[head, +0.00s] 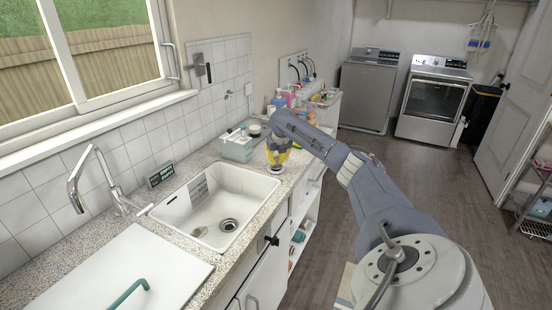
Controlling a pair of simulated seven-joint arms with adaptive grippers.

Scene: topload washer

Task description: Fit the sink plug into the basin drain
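The white sink basin (182,205) is set in the speckled counter, and its dark round drain (228,224) is uncovered. A small round pale piece (276,169), which looks like the sink plug, lies on the counter beyond the basin's far right corner. My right gripper (277,160), with yellow fingers, points down just above or at this piece. It is too small to tell whether the fingers touch it or how far apart they are. My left gripper is not in view.
A chrome faucet (100,180) stands left of the basin. A pale green caddy (236,147) and a dark-topped jar (255,131) stand near my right gripper, with bottles behind. A white board (125,270) with a teal handle lies in front. A small tan disc (200,231) lies in the basin.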

